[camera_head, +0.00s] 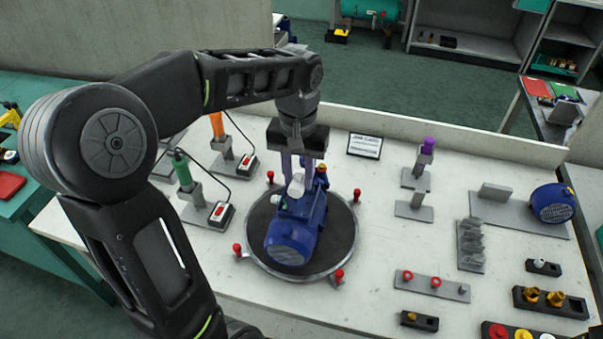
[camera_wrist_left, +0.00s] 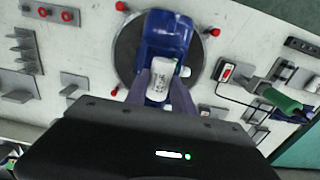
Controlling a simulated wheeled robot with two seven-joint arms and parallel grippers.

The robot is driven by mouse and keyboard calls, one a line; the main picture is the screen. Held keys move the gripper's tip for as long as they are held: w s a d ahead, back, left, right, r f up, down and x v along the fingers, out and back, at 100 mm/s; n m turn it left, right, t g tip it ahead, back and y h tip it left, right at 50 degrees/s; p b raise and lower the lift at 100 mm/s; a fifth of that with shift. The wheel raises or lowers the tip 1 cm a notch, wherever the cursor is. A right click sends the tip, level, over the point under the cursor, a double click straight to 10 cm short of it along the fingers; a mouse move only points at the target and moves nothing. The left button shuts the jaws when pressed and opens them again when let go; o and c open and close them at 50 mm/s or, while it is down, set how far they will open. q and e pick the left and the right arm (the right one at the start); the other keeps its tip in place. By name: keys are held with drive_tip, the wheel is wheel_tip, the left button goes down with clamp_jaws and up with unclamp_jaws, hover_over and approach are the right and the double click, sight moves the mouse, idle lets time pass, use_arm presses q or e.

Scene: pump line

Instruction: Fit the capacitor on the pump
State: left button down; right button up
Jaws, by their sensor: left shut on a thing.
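The blue pump (camera_head: 292,235) lies on a round dark turntable (camera_head: 337,243) in the middle of the bench. It also shows in the left wrist view (camera_wrist_left: 167,38). My left gripper (camera_head: 300,175) points down over the pump, its fingers shut on the white capacitor (camera_head: 296,186). In the left wrist view the capacitor (camera_wrist_left: 159,80), a white cylinder with print on it, sits between the fingertips in front of the pump. I cannot tell whether the capacitor touches the pump. My right gripper is not in view.
Red knobs (camera_head: 238,249) ring the turntable. Orange (camera_head: 216,124) and green (camera_head: 182,170) handled tools stand on the left with cables. A second blue motor (camera_head: 552,203), a red-ring holder (camera_head: 432,286) and brass fittings (camera_head: 531,294) are on the right. A small sign (camera_head: 365,146) stands behind.

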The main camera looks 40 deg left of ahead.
use_arm(q)
drive_tip(key=shift+w+d+f, duration=0.1)
drive_tip(key=shift+w+d, duration=0.05)
drive_tip(key=shift+f+b, duration=0.4)
drive_tip(key=shift+b, duration=0.05)
drive_tip(key=shift+f+b, duration=2.1)
drive_tip(key=shift+f, duration=0.65)
drive_tip(key=shift+f, duration=0.25)
drive_tip(key=c, duration=1)
unclamp_jaws()
